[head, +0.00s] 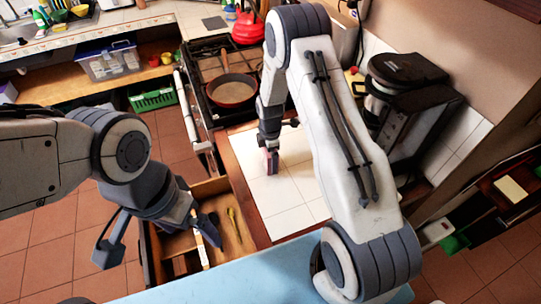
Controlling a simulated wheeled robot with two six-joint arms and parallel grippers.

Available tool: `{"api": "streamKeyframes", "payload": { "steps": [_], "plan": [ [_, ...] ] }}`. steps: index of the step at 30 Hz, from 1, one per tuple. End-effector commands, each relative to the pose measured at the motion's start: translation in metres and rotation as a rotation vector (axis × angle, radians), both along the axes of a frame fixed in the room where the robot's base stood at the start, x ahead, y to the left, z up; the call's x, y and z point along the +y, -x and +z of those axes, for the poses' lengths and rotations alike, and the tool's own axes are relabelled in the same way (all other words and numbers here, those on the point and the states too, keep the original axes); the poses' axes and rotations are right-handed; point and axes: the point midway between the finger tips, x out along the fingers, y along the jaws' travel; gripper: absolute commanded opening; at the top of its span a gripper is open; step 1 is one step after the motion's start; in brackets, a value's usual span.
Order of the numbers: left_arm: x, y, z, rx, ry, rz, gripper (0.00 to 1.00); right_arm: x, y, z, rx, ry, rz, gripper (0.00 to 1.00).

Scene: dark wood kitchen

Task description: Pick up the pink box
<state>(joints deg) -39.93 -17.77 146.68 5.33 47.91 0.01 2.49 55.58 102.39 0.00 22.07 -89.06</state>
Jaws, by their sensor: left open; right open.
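A small pinkish-red item (268,162), which may be the pink box, shows at the tip of my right gripper (272,158), over the white tiled counter. It is mostly hidden by the gripper, so I cannot tell whether the two touch. My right gripper is open and points down, its arm reaching across from the right. My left gripper (206,230) is open, above the open wooden drawer (237,194) and away from the pinkish item.
The stove (214,62) with a brown pan (231,91) stands behind the tiled counter (290,190). A black appliance (408,72) stands at the right. A light blue surface (240,283) lies in front. The drawer holds several utensils. Tiled floor lies at the left.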

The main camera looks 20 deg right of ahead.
Motion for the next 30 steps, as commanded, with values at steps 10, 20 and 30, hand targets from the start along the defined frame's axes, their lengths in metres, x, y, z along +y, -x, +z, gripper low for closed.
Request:
{"api": "streamKeyframes", "payload": {
  "steps": [10, 20, 30],
  "plan": [
    [0.0, 0.0, 0.003, 0.0, 0.0, -0.001, 1.0, -0.001, 0.001, -0.01, -0.001, 0.0, -0.002, 1.0],
    [0.0, 0.0, 0.003, 0.0, 0.0, -0.001, 1.0, -0.001, 0.0, -0.009, -0.001, 0.0, -0.002, 0.22],
    [0.0, 0.0, -0.004, 0.0, 0.0, 0.0, 1.0, -0.001, -0.001, 0.001, -0.004, 0.0, -0.002, 0.22]
  ]
}}
